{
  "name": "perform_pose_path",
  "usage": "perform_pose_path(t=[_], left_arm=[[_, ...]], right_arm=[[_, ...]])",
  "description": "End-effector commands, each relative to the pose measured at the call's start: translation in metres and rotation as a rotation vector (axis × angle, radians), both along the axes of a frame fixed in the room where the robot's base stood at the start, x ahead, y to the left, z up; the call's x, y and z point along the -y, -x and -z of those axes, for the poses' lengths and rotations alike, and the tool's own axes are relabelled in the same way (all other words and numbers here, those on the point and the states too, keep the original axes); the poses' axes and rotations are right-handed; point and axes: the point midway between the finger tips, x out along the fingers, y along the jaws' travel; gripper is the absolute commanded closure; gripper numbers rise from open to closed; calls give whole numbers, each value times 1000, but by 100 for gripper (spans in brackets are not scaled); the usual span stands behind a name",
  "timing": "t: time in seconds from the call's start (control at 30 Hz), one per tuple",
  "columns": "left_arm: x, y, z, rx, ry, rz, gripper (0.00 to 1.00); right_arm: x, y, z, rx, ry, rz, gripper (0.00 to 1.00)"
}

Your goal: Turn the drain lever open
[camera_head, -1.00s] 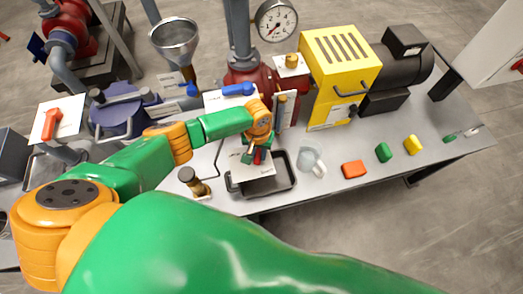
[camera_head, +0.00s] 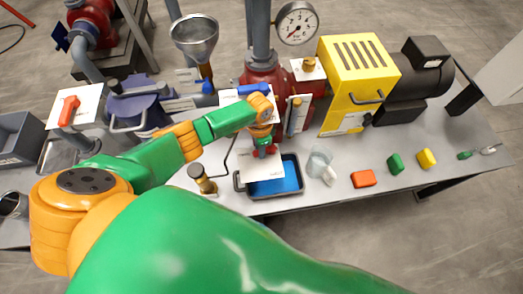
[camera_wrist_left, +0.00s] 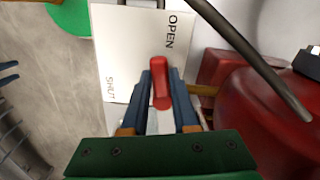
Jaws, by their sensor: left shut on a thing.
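The red drain lever (camera_wrist_left: 161,85) stands between the fingers of my left gripper (camera_wrist_left: 162,100) in the left wrist view, and the gripper is shut on it. A white card (camera_wrist_left: 125,50) behind it reads OPEN at the upper right and SHUT at the left. The lever's tip points up the picture, below the word OPEN. In the head view my left gripper (camera_head: 265,149) is at the red pump's front, and the lever is mostly hidden there. Blue liquid (camera_head: 286,181) lies in the dark tray (camera_head: 299,168) below the card. My right gripper is not in view.
A brass-topped post (camera_head: 203,180) stands left of the tray. The yellow motor guard (camera_head: 357,75) is behind.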

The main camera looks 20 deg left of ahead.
Motion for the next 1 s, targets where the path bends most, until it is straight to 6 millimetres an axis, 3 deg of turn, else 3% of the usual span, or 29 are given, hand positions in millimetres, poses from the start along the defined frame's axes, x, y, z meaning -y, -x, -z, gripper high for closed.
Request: perform_pose_path(t=[0.4, 1.0], left_arm=[[-5, -6, 0, 1, 0, 185, 100], [-5, -8, -1, 3, 0, 217, 100]], right_arm=[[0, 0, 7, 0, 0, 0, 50], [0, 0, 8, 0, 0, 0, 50]])
